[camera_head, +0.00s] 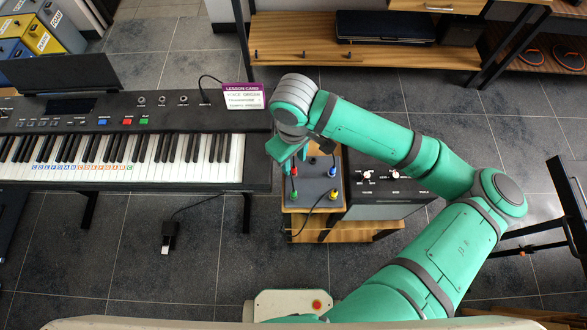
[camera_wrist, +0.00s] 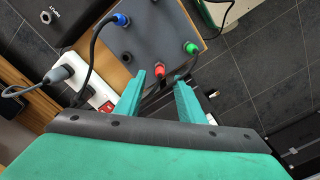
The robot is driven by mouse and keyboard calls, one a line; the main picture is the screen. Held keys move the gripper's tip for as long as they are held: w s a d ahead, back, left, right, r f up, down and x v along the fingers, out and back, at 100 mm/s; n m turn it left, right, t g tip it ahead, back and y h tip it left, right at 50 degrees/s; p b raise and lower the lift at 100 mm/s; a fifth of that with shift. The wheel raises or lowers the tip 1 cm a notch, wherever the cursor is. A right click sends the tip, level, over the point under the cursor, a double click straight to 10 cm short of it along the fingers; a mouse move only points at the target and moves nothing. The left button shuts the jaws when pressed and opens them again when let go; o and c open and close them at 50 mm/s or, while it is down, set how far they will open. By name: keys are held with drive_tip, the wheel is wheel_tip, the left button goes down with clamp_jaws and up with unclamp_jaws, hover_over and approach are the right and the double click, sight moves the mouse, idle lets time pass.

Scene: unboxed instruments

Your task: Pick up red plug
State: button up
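The red plug (camera_wrist: 160,70) stands on the dark grey panel (camera_wrist: 155,35) in the wrist view, between and just beyond my two fingertips. My gripper (camera_wrist: 161,79) is open, with a gap showing on both sides of the plug. My gripper (camera_head: 289,164) is over the panel's upper left there. I cannot tell whether any finger touches the plug.
A blue plug (camera_wrist: 121,20) and a green plug (camera_wrist: 191,48) stand on the same panel, with cables close by. A power strip (camera_wrist: 103,95) with a grey plug lies to the left. A keyboard (camera_head: 120,150) stands left of the panel; a black amplifier (camera_head: 390,182) is to its right.

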sight(294, 167)
drive_tip(key=shift+f, duration=2.65)
clamp_jaws()
